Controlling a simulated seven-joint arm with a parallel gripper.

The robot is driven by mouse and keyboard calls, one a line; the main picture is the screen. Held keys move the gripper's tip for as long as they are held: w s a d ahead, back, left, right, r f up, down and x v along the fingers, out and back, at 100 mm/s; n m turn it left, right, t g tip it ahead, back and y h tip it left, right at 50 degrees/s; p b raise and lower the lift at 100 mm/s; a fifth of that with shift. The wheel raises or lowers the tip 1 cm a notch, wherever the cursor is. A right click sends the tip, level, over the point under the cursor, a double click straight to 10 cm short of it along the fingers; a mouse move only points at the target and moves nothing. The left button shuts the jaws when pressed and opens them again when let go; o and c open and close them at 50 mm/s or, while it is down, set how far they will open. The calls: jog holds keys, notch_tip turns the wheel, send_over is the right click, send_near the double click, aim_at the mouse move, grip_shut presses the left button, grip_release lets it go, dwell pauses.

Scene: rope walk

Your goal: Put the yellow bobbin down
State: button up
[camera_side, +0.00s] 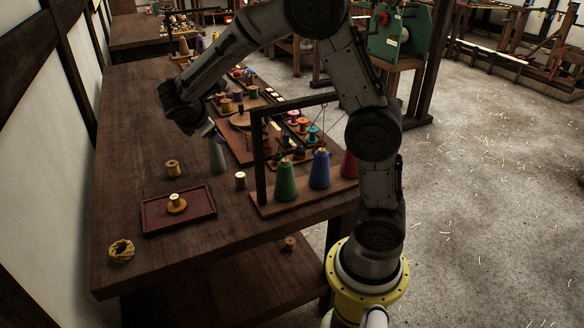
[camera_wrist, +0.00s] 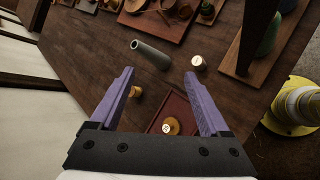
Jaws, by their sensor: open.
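A yellow bobbin (camera_side: 177,203) with a pale top stands upright on the dark red tray (camera_side: 150,219). In the wrist view this bobbin (camera_wrist: 171,127) shows between my fingers, on the tray (camera_wrist: 183,102). A second yellow-brown bobbin (camera_side: 173,168) stands on the bare table behind the tray; in the wrist view this second bobbin (camera_wrist: 135,91) is beside my left finger. My gripper (camera_wrist: 159,75) is open, with nothing between its fingers. In the side view it is raised above the table behind both bobbins, and its fingers are hard to make out.
A wooden frame (camera_side: 259,165) with green, blue and red cones is farther right. A yellow rope coil (camera_side: 121,250) lies near the front left edge.

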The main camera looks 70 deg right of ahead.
jog(key=s+a+r+m+t+y, duration=0.1)
jog(key=s+a+m+y, duration=0.3)
jog(key=s, duration=0.9)
jog(key=s+a+r+m+t+y, duration=0.1)
jog(key=s+a+m+y, duration=0.4)
jog(key=s, duration=0.8)
jog(key=a+r+m, duration=0.1)
jog(key=a+m, duration=0.2)
jog(key=a, duration=0.2)
jog(key=shift+r+t, duration=0.3)
jog(key=shift+r, duration=0.05)
